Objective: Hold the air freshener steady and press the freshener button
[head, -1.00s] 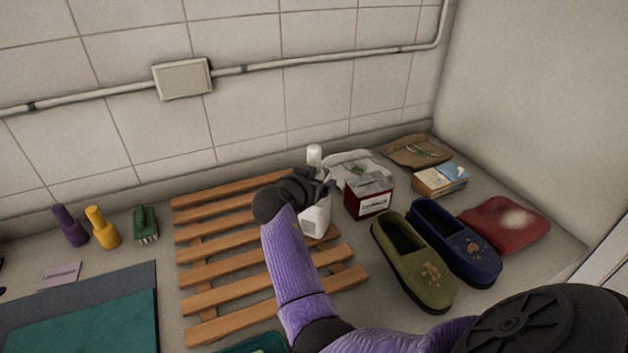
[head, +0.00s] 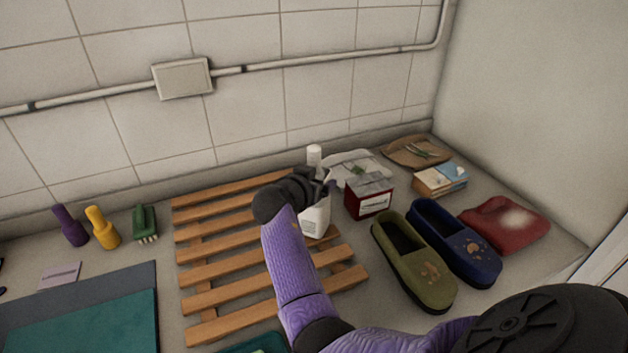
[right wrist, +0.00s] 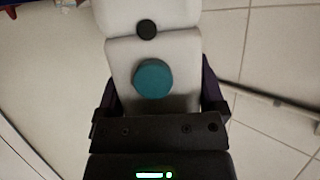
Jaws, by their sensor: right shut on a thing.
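The air freshener (head: 316,221) is a white upright body at the right end of the wooden slatted rack, partly hidden by my right gripper. A white top (head: 314,155) shows above the gripper. In the right wrist view the white freshener (right wrist: 120,70) has a teal round button (right wrist: 153,79) and a small dark knob (right wrist: 146,29) above it. My right gripper (head: 318,186) is shut on the freshener; its fingers lie along both sides in the right wrist view (right wrist: 160,95). My left gripper is not in view.
The rack (head: 215,283) has bare slats to the left. A dark red box (head: 369,196), a green slipper (head: 414,260) and a blue slipper (head: 455,242) stand to the right.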

